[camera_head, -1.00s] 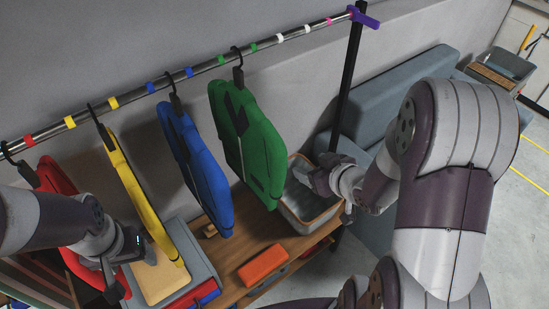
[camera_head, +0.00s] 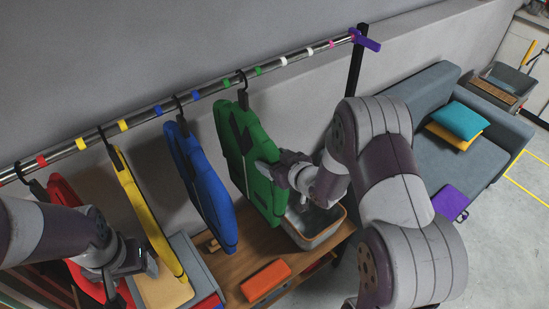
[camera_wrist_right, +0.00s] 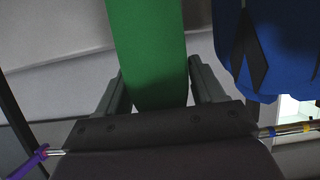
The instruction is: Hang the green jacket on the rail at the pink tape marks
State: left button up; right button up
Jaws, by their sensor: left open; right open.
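The green jacket (camera_head: 248,150) hangs by its black hook from the metal rail, between two green tape marks (camera_head: 258,70). A pink tape mark (camera_head: 331,44) is farther right, near the rail's right end. My right gripper (camera_head: 268,170) is at the jacket's right edge. In the right wrist view, the green jacket (camera_wrist_right: 148,35) lies between the open fingers of that gripper (camera_wrist_right: 155,70), with the lower edge near the palm; contact is unclear. My left gripper (camera_head: 112,288) is open, low beside the yellow jacket (camera_head: 143,205) and the red jacket (camera_head: 62,190).
The blue jacket (camera_head: 200,180) hangs just left of the green one. White tape marks (camera_head: 283,60) lie between green and pink. A black post (camera_head: 355,70) and purple piece (camera_head: 366,40) end the rail. A grey bin (camera_head: 318,240) and orange box (camera_head: 265,280) are below.

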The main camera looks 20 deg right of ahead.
jog(key=shift+a, duration=0.15)
jog(key=c, duration=0.5)
grip_shut()
jog(key=shift+r, duration=0.5)
